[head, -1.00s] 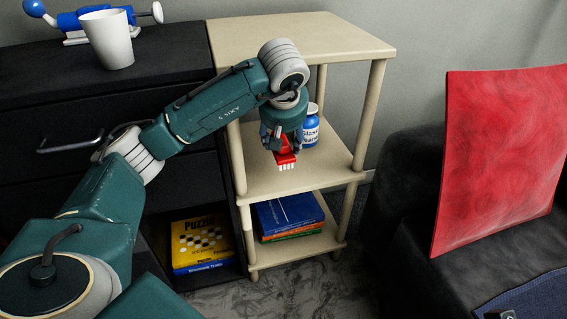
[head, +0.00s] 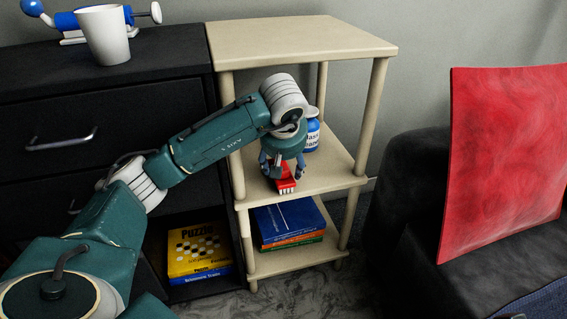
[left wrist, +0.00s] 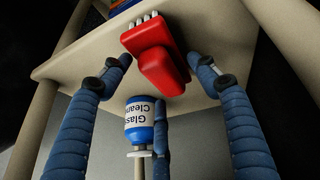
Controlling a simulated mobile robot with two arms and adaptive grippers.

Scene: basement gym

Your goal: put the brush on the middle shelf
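The brush (head: 286,187), red with white bristles, lies on the middle shelf (head: 326,174) of the beige unit, near its front edge. It also shows in the left wrist view (left wrist: 158,58), on the shelf surface. My left gripper (head: 283,172) is right above the brush. In the left wrist view its blue fingers (left wrist: 160,68) are spread around the brush, with visible gaps, so it looks open. My arm hides part of the shelf in the head view. My right gripper is not in view.
A glass cleaner bottle (head: 312,135) stands behind the brush on the same shelf; a gripper finger is close to it in the left wrist view. Books (head: 288,220) lie on the bottom shelf. The top shelf (head: 300,38) is clear. A dark cabinet (head: 60,110) adjoins at left.

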